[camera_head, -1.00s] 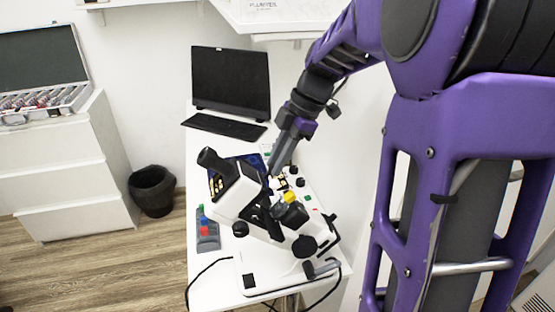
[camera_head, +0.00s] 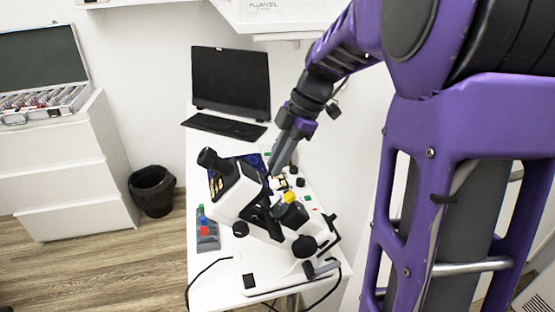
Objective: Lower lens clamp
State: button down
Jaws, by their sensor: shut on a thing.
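A white and black microscope-like instrument (camera_head: 236,196) stands tilted on the white table (camera_head: 206,272), with black knobs and a yellow-topped part (camera_head: 290,197). My gripper (camera_head: 271,172) reaches down behind the instrument's body, its tip close to the black parts near the middle. The fingertips and what they hold are mostly hidden by the instrument and too small to make out. I cannot tell which part is the lens clamp.
A monitor (camera_head: 231,82) and keyboard (camera_head: 224,126) stand at the table's far end. A small grey rack (camera_head: 208,239) with blue and red pieces lies left of the instrument. A black bin (camera_head: 152,190) stands on the floor. A dark cable runs along the table's front.

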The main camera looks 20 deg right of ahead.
jog(key=d+f+b, duration=0.3)
jog(key=d+f, duration=0.1)
jog(key=shift+f+b, duration=0.2)
jog(key=shift+b, duration=0.15)
jog(key=shift+d, duration=0.15)
jog(key=c, duration=0.8)
grip_release()
jog(key=shift+d, duration=0.1)
jog(key=shift+o, duration=0.2)
notch_tip(320, 180, up, 10)
jog(key=p, duration=0.1)
jog(key=shift+p, duration=0.3)
